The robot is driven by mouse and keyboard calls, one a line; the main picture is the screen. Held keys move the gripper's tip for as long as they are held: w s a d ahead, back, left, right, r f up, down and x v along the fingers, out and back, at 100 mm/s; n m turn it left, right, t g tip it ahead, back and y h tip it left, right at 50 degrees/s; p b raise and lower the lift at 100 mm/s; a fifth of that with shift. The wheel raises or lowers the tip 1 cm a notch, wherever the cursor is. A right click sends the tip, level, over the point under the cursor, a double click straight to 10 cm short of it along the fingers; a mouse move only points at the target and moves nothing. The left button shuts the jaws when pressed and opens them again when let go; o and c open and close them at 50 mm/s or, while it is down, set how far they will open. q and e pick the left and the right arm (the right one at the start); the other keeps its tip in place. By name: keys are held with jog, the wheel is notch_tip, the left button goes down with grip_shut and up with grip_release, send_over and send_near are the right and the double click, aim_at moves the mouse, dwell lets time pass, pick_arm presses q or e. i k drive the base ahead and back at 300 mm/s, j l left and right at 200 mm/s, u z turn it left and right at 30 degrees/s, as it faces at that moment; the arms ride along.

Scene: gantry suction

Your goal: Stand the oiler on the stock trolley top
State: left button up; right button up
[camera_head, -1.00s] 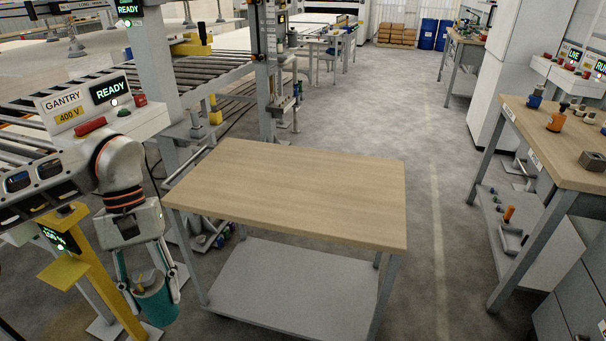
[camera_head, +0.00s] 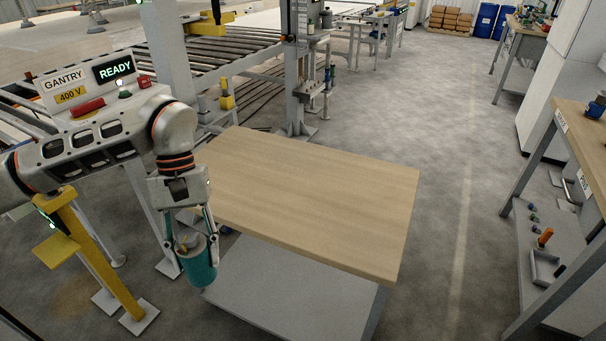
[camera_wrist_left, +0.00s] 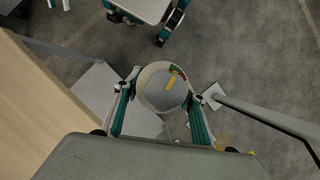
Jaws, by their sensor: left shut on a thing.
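The oiler (camera_head: 200,265) is a teal can with a grey top and a small yellow part on it. My left gripper (camera_head: 194,252) is shut on it, with one finger on each side, and holds it roughly upright. It also shows from above between the fingers in the left wrist view (camera_wrist_left: 163,92). The stock trolley's wooden top (camera_head: 320,195) is bare. The oiler hangs beside the left front edge of this top, off its surface; its exact height against the top is hard to tell. My right gripper is not in view.
A gantry control box (camera_head: 98,83) reading READY stands at the left, with a yellow post (camera_head: 95,260) below it. The trolley's grey lower shelf (camera_head: 290,295) is empty. A workbench (camera_head: 585,140) stands at the right, across clear floor.

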aim_at(276, 194)
jog(key=i+l, duration=0.2)
jog(key=l, duration=0.15)
jog(key=i+l, duration=0.2)
jog(key=l, duration=0.2)
jog(key=i+l, duration=0.2)
jog(key=l, duration=0.15)
